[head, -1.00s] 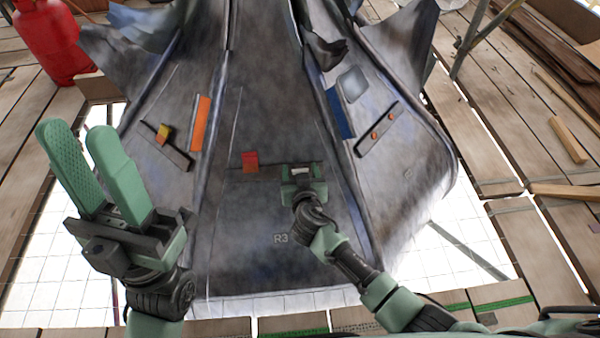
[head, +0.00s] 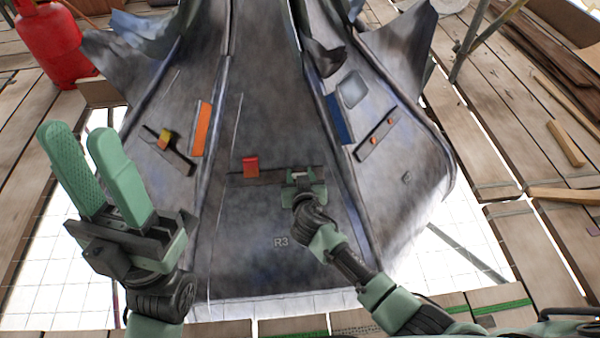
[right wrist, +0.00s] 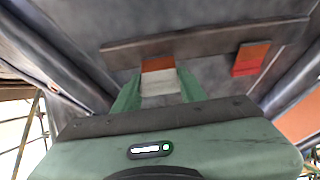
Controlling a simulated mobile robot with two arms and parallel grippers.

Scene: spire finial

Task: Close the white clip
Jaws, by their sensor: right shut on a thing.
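The white clip (right wrist: 159,87) sits on a dark rail (right wrist: 200,40) between the fingers of my right gripper (right wrist: 158,92) in the right wrist view. An orange-brown part (right wrist: 158,65) shows just beyond its white face. In the head view my right gripper (head: 303,180) is shut on the clip against the grey spire panel, and only a small pale bit of the clip (head: 301,171) shows. The clip's hinge and far side are hidden. My left gripper (head: 108,180) is raised at the left, its fingers apart and empty.
A red clip (head: 250,167) is on the same rail, left of my right gripper. A yellow clip (head: 164,138) and an orange strip (head: 201,128) are on the left panel; a blue strip (head: 339,118) is to the right. A red gas cylinder (head: 48,45) stands at the back left.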

